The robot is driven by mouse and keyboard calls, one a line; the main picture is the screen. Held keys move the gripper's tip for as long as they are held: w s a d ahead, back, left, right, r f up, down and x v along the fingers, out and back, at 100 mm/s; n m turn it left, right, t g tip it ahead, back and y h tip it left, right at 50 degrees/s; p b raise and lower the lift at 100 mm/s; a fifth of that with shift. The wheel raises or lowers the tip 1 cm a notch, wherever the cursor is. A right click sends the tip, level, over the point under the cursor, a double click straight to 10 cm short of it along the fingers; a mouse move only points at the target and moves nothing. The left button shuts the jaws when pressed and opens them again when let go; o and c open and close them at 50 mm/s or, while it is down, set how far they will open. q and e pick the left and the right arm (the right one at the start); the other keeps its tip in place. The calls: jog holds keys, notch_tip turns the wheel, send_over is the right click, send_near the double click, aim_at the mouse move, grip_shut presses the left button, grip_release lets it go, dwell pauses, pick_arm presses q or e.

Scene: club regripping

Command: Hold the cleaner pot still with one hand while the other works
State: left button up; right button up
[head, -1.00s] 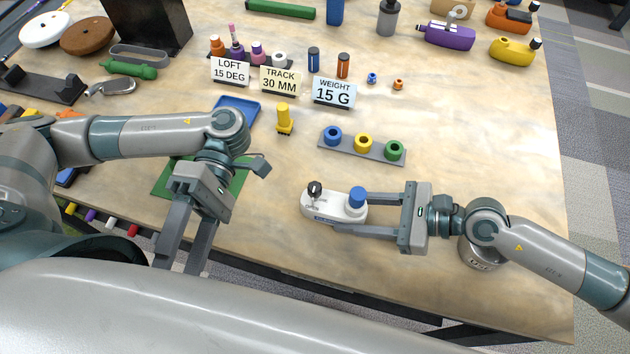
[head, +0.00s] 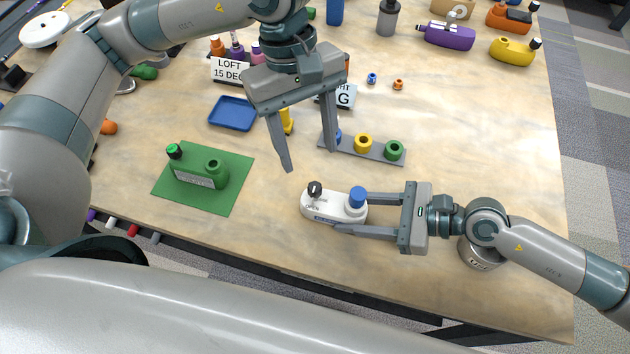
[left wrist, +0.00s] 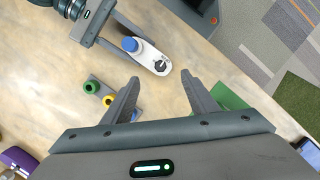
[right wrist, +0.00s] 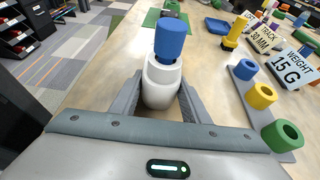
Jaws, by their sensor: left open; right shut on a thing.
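The cleaner pot (head: 325,208) is a white rounded body with a blue cap and a dark knob, upright near the table's front. My right gripper (head: 352,213) is shut on its body from the right; the right wrist view shows the white pot (right wrist: 160,88) between the two fingers. My left gripper (head: 310,160) is open and empty, above the table just behind the pot. The left wrist view shows the pot (left wrist: 150,60) ahead of the open fingers (left wrist: 160,78), apart from them.
A grey rack (head: 378,152) holds blue, yellow and green rings; my left gripper partly hides it and a yellow object (head: 287,124). A green mat (head: 225,195) carries a green-topped pot at left, beyond it a blue tray (head: 232,113).

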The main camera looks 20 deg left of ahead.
aim_at(315, 186)
pick_arm(q)
jog(key=shift+f, duration=0.1)
dwell(0.3)
jog(key=shift+x, duration=4.95)
jog(key=c, duration=1.2)
